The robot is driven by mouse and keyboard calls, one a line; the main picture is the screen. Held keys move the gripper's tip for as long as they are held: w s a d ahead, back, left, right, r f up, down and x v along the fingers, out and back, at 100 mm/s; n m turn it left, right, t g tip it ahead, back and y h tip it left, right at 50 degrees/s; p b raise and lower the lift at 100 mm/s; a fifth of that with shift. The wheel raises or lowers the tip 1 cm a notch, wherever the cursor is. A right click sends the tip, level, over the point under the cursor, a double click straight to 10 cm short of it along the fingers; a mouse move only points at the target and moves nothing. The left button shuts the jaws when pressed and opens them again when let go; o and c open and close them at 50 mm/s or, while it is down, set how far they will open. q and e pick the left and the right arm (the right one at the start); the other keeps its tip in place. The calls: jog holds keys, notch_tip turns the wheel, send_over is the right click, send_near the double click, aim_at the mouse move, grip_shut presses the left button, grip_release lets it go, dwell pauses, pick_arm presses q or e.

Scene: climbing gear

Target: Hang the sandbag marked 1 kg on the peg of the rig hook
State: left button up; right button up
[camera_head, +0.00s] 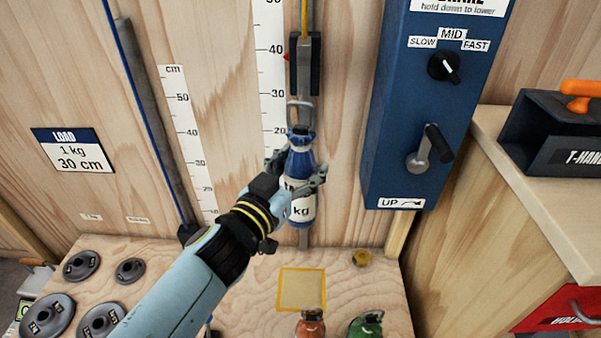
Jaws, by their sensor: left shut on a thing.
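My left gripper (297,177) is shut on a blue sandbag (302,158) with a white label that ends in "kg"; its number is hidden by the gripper. The bag is upright in front of the rig's vertical rail. The rig hook (299,112), a grey metal loop under a dark carriage (304,62), is right at the bag's top. I cannot tell whether the bag's ring sits on the peg or only overlaps it. My right gripper is not in view.
A blue brake box (408,170) with a knob and crank stands right of the rail. Below are a yellow-framed square (301,290), a red bag (310,325), a green bag (366,325) and several grey weight discs (82,265). A sign (72,150) reads "LOAD 1 kg 30 cm".

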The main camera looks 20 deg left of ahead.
pick_arm(q)
jog(key=w+a+b, duration=0.2)
jog(key=w, duration=0.5)
jog(key=shift+f, duration=0.4)
dwell(0.3)
dwell(0.7)
jog(key=o, duration=1.8)
jog(key=shift+f, duration=0.15)
